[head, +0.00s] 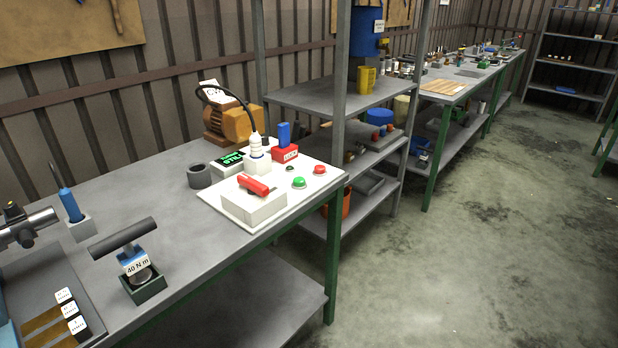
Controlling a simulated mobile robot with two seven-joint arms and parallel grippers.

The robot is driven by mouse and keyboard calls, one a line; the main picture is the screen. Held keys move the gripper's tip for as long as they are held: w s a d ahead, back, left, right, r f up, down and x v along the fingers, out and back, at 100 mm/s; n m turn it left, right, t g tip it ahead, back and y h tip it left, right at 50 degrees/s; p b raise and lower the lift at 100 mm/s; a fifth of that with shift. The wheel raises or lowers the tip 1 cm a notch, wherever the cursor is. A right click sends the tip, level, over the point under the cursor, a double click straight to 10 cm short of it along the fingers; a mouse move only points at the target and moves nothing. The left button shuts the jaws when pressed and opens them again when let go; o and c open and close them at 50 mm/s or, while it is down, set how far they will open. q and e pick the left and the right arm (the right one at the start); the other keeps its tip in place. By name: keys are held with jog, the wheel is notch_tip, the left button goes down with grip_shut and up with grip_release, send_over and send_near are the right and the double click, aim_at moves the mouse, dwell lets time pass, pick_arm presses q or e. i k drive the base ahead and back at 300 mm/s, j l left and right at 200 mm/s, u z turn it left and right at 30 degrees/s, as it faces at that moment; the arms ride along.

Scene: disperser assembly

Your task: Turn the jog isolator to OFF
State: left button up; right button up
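A red rotary handle (253,185), which looks like the jog isolator's, sits on top of a pale box (254,207). The box stands on a white board (222,205) at the right end of the near workbench. The handle lies slantwise across the box top, from back left to front right. No ON or OFF marking on it is readable from here. Green (299,182) and red (320,169) push buttons are on the board to the right of the box. Neither of my grippers shows in the head view.
Behind the handle stand a display (228,163), a white plug with black cable (257,146) and a red block with blue top (285,152). A dark ring (199,176) is left of the board. A black-handled tool (124,239) stands nearer. The floor at right is clear.

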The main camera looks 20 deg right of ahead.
aim_at(254, 187)
jog(key=z, duration=0.4)
jog(key=u, duration=0.3)
jog(key=i+l+u, duration=0.2)
jog(key=u, duration=0.15)
jog(key=i+l+u, duration=0.1)
jog(key=l+u, duration=0.25)
jog(key=i+l+u, duration=0.1)
jog(key=l, duration=0.3)
jog(key=i+l+u, duration=0.1)
jog(key=l, duration=0.35)
